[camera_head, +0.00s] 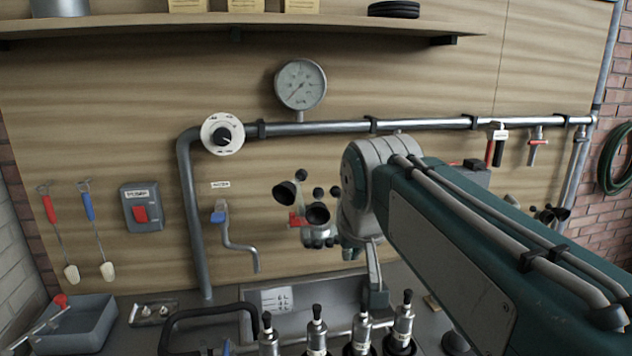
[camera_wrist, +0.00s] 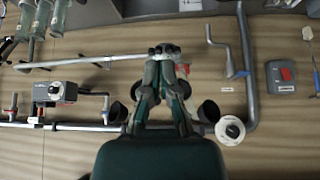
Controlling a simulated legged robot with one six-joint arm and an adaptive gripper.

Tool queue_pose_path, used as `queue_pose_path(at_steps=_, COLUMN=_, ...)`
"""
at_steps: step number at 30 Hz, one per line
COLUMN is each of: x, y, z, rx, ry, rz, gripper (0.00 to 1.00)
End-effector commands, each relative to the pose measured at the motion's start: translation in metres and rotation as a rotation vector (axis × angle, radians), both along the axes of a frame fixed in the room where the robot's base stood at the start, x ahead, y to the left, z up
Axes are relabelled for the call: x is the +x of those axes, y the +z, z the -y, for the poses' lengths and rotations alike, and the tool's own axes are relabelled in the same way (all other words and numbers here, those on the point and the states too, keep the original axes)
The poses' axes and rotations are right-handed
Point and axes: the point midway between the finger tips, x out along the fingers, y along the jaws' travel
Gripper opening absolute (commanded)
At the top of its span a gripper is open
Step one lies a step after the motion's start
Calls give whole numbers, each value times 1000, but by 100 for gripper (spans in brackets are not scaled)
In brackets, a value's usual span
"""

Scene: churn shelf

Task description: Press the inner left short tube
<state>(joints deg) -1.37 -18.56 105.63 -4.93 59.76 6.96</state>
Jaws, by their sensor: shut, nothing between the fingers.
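Several upright silver tubes with thin black tops stand in a row at the bottom of the head view. The inner left short tube (camera_head: 317,314) is second from the left, with its black top clear to see. My gripper (camera_wrist: 166,52) is shut and empty in the wrist view, its fingertips together in front of the wooden wall. In the head view my arm largely hides the gripper, which is above and behind the tube row.
A black curved handle (camera_head: 205,310) stands left of the tubes. A grey tray (camera_head: 85,325) is at the far left. The wall carries a pipe (camera_head: 340,127), a gauge (camera_head: 300,84), a white dial (camera_head: 222,134), a switch box (camera_head: 141,207) and black cups (camera_head: 318,214) near my wrist.

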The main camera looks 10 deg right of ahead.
Motion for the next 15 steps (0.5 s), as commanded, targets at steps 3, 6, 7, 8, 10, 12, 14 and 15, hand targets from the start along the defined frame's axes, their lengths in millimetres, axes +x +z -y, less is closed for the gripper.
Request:
queue_pose_path(at_steps=3, x=47, y=33, z=-1, rx=-5, ry=-28, rz=26, gripper=0)
queue_pose_path(at_steps=6, x=82, y=56, z=-4, rx=-8, ry=-53, rz=52, gripper=0)
queue_pose_path(at_steps=7, x=93, y=63, z=-4, rx=-9, ry=-60, rz=61, gripper=0)
queue_pose_path(at_steps=8, x=103, y=68, z=-5, rx=-10, ry=-68, rz=67, gripper=0)
queue_pose_path(at_steps=10, x=126, y=81, z=-6, rx=-9, ry=-87, rz=86, gripper=0)
queue_pose_path(at_steps=12, x=148, y=91, z=-7, rx=-9, ry=-107, rz=104, gripper=0)
queue_pose_path(at_steps=14, x=164, y=98, z=-8, rx=-9, ry=-123, rz=119, gripper=0)
queue_pose_path(at_steps=15, x=173, y=102, z=-8, rx=-6, ry=-132, rz=128, gripper=0)
